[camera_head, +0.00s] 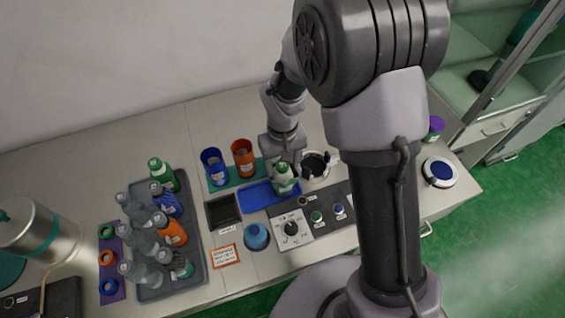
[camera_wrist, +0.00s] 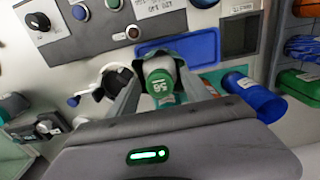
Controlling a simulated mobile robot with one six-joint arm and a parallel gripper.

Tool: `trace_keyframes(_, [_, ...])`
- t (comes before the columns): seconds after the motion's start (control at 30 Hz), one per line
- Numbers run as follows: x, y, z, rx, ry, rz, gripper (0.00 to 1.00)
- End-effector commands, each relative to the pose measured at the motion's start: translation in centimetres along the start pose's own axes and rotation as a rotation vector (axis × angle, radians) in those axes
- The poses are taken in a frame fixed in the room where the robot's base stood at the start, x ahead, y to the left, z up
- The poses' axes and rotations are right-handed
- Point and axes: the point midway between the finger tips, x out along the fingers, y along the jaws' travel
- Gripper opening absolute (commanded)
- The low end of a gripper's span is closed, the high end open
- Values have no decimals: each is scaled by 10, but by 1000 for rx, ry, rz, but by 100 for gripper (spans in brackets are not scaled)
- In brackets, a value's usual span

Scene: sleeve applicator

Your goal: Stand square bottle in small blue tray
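The square bottle (camera_head: 283,180) is pale with a green cap and green label. It looks roughly upright over the right end of the small blue tray (camera_head: 257,196); I cannot tell whether its base touches the tray. In the wrist view the bottle's green cap (camera_wrist: 158,86) faces the camera, and the blue tray (camera_wrist: 205,46) lies just beyond it. My gripper (camera_head: 284,163) comes down on the bottle from behind. In the wrist view its two fingers (camera_wrist: 160,64) lie on either side of the bottle and appear shut on it. The bottle's lower part is mostly hidden.
A blue cup (camera_head: 214,167) and an orange cup (camera_head: 243,158) stand behind the tray. A round dark-centred fixture (camera_head: 315,166) is close on the right. A control panel (camera_head: 292,228) lies in front. A grey tray (camera_head: 195,268) of several bottles is at left.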

Motion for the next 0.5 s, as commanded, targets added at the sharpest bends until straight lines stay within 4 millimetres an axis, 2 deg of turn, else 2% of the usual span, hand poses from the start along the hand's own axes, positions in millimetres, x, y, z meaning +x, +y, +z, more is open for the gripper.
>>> trace_keyframes(0.27, [-3,0,0,0,0,0,56])
trace_keyframes(0.37, [-20,0,-1,0,2,0,56])
trace_keyframes(0.5, [-62,0,-1,0,5,0,56])
